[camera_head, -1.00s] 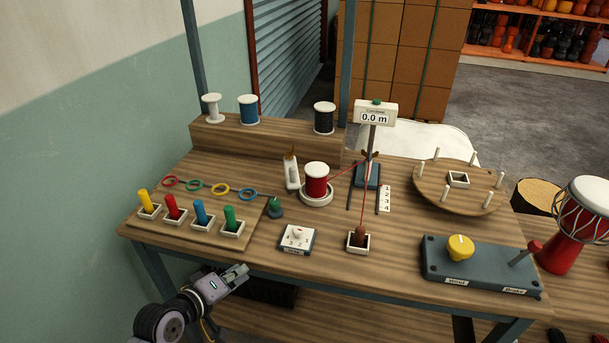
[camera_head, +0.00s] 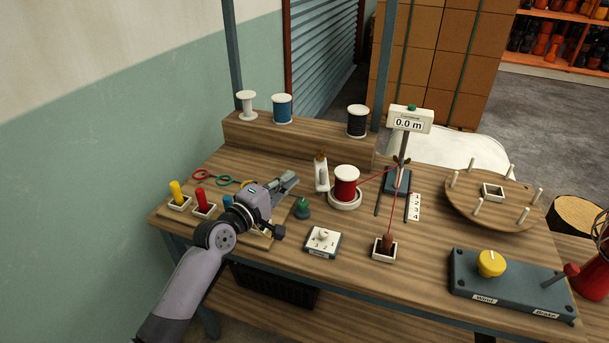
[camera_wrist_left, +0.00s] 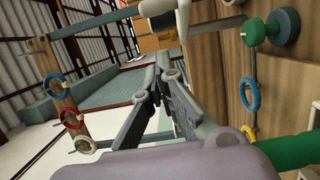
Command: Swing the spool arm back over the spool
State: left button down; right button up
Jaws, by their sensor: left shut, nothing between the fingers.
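The red spool (camera_head: 345,183) stands on a white round base near the middle of the bench. The spool arm (camera_head: 321,174) is a white upright piece with a brown top, just left of the spool and not over it. A red thread runs from the spool to the counter post. My left gripper (camera_head: 291,181) is shut and empty above the bench's left part, left of the spool arm and apart from it. In the left wrist view its fingers (camera_wrist_left: 168,78) point away from the camera. My right gripper is not in view.
A green knob (camera_head: 302,208) stands just right of my left gripper and shows in the left wrist view (camera_wrist_left: 254,32). A switch box (camera_head: 323,242) is in front of the spool. The counter (camera_head: 409,120) stands right. More spools sit on the rear shelf (camera_head: 300,139).

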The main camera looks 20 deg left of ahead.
pick_arm(q)
jog(key=shift+w+d+p, duration=0.3)
jog(key=shift+w+d, duration=0.35)
jog(key=shift+d, duration=0.3)
jog(key=shift+w+d+p, duration=0.25)
jog(key=shift+w+d, duration=0.4)
jog(key=shift+d, duration=0.3)
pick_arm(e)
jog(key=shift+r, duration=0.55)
